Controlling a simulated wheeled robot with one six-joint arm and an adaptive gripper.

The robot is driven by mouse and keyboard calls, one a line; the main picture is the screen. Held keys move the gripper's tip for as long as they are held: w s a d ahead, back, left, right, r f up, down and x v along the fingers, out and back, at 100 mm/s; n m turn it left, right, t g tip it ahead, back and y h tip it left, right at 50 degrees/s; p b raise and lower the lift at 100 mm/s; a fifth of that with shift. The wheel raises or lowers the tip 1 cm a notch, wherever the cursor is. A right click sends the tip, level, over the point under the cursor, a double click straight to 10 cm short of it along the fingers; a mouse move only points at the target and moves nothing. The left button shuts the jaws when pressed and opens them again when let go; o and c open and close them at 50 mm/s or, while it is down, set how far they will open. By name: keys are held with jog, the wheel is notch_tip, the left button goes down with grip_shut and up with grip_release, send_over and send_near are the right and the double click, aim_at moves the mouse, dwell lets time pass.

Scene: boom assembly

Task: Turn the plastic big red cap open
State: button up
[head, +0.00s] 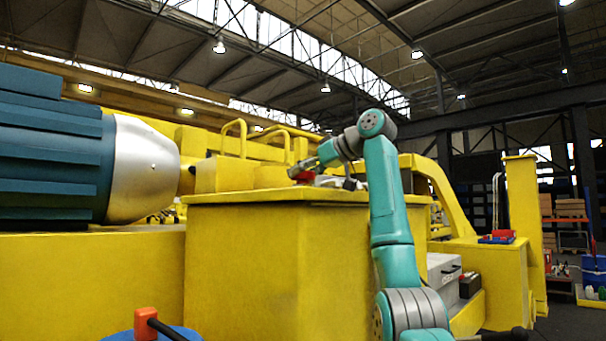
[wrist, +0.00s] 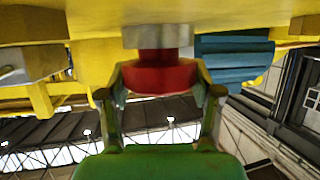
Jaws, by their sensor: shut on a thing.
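The big red cap (wrist: 160,76) is between the two fingers of my gripper (wrist: 160,92) in the wrist view. My gripper is shut on it, with one finger at each side. The cap sits against a grey collar (wrist: 157,36) on the yellow surface. In the head view the red cap (head: 304,177) shows small on top of the yellow block, with my gripper (head: 309,168) at it. The finger contact is too small to make out there. How far the cap is turned cannot be told.
The yellow block (head: 270,260) fills the middle. A blue motor with a silver end (head: 145,170) lies at the left. Yellow handrails (head: 262,135) stand behind the cap. A red and blue tray (head: 497,237) rests on a yellow ledge at the right. Open floor shows at the far right.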

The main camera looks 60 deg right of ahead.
jog(key=shift+n+y, duration=1.1)
jog(key=shift+y, duration=0.1)
jog(key=shift+f, duration=0.1)
jog(key=o, duration=1.2)
jog(key=shift+c, duration=0.2)
jog(key=m+h, duration=0.3)
jog(key=shift+m+g+h, duration=0.8)
jog(key=shift+m+h, duration=1.4)
jog(key=shift+h, duration=0.5)
